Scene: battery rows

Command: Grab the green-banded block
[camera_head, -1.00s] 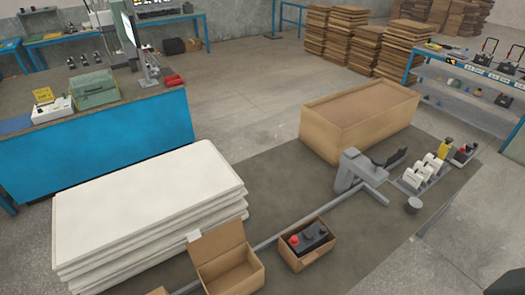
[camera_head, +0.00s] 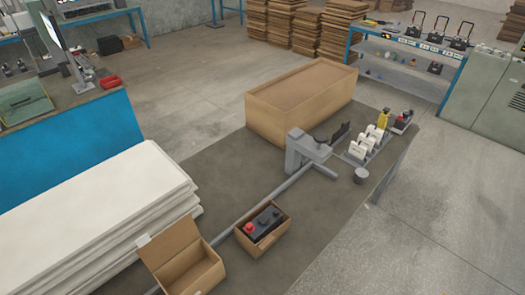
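I cannot make out a green-banded block in the head view. Black devices with handles (camera_head: 437,30) stand on top of the blue-framed shelf (camera_head: 412,45) at the upper right. Small coloured items (camera_head: 386,57) lie on its lower level, too small to tell apart. A small open carton (camera_head: 262,245) on the near table holds a dark block with a red knob (camera_head: 262,221); no green band shows on it. Neither of my grippers is in view.
The dark-topped table (camera_head: 225,165) carries a large brown box (camera_head: 300,105), a grey stand (camera_head: 305,150), white devices (camera_head: 366,142), an open empty carton (camera_head: 183,262) and stacked white boards (camera_head: 100,215). Grey cabinets (camera_head: 490,90) stand at right. The floor (camera_head: 450,210) right of the table is clear.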

